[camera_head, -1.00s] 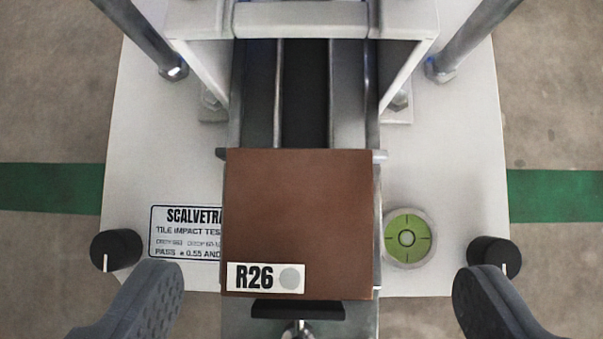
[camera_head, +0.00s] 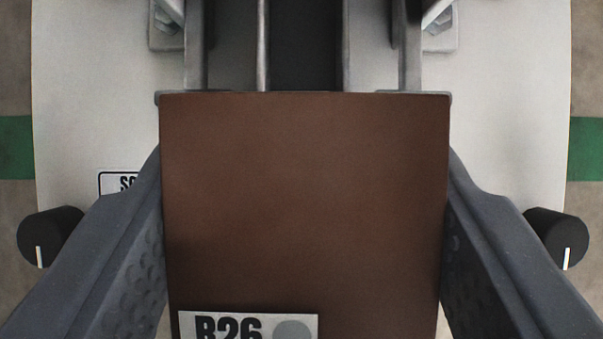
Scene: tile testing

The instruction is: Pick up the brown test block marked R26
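The brown test block (camera_head: 304,200) fills the middle of the view, its flat top facing me. Its white R26 label (camera_head: 250,327) is at the lower left, cut off by the picture's bottom edge. My gripper (camera_head: 304,165) has one grey finger along the block's left side and one along its right side. I see no gap between the dimpled pads and the block's sides, so the fingers appear shut on it. The fingertips are partly hidden beside the block. The block's far edge lies at the near end of the metal rails (camera_head: 335,45); its underside is hidden.
The pale base plate (camera_head: 100,90) lies below. A black knob stands at the left (camera_head: 50,237) and another at the right (camera_head: 556,238), just outside my fingers. A printed label (camera_head: 118,183) is mostly covered by the left finger.

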